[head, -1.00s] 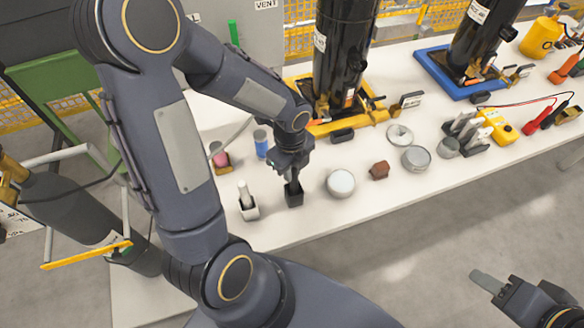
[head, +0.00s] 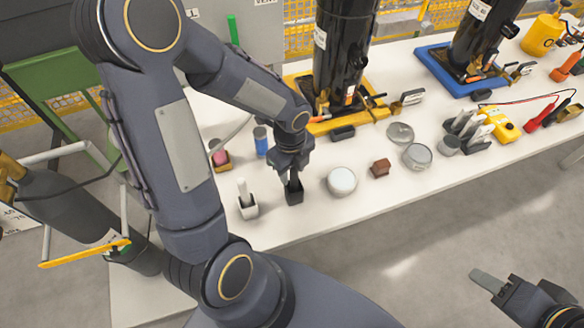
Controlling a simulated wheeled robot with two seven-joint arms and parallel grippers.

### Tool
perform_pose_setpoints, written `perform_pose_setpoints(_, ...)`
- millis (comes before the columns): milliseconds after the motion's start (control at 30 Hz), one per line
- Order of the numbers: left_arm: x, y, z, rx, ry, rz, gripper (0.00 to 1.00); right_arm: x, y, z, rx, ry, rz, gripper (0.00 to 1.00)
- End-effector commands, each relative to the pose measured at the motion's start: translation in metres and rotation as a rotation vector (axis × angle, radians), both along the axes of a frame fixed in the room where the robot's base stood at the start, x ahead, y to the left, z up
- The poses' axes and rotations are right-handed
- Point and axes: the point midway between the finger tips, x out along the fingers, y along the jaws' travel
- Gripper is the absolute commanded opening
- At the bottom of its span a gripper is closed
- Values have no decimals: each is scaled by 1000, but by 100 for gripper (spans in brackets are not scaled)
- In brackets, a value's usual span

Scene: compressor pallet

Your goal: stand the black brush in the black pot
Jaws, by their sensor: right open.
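The black pot (head: 294,196) stands on the white table, left of a round pale-lidded tin. A dark upright piece that looks like the black brush (head: 293,182) rises from the pot's mouth to my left gripper (head: 291,174). My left gripper is right above the pot and points down. Its fingers are small and dark against the brush, so I cannot tell whether they are closed on it. The brush's lower end is hidden in the pot. My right gripper (head: 488,283) is open and empty, low at the right, away from the table.
A blue can (head: 261,142) and black cylinders on yellow and blue trays stand behind.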

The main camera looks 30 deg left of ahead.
Motion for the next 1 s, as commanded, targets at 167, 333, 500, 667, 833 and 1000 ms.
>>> perform_pose_setpoints(167, 0, 0, 0, 0, 0, 0, 43, 0, 0, 0, 0, 0, 0, 45)
perform_pose_setpoints(333, 0, 0, 4, 0, -1, 1, 43, 0, 0, 1, 0, 0, 0, 45)
perform_pose_setpoints(500, 1, 1, 29, 0, -5, 1, 43, 0, 0, 4, 0, 0, 0, 45)
perform_pose_setpoints(667, 1, 2, 56, 0, -5, 1, 43, 0, 0, 7, 0, 0, 0, 45)
perform_pose_setpoints(833, 1, 3, 74, 0, -2, 1, 43, 0, 0, 8, 0, 0, 0, 45)
perform_pose_setpoints(1000, 1, 3, 78, -1, 0, -1, 43, 0, 0, 8, 0, 0, 0, 45)
